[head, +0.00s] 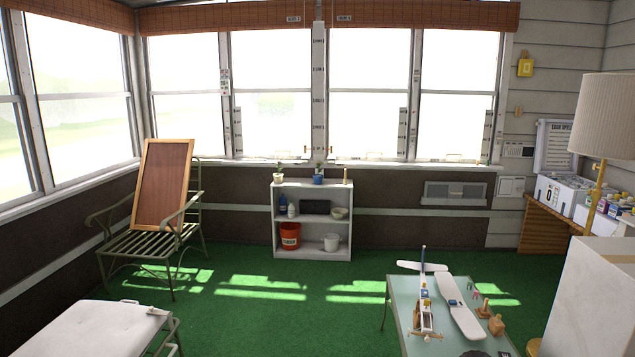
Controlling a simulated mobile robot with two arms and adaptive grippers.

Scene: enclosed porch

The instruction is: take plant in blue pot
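A small plant in a blue pot (318,179) stands upright on top of the low white shelf (283,222) against the far wall, below the windows. Another small plant in a pale pot (279,178) stands to its left on the same top. A small upright brown item (345,176) stands to its right. The blue pot is far off and small in the head view. Neither of my grippers is in view.
Green carpet is open in the middle. A white-topped seat (85,328) is at front left, a metal chair with a framed board (163,185) behind it. A glass table (405,300) with a model plane and a white box-like block (590,300) are at right.

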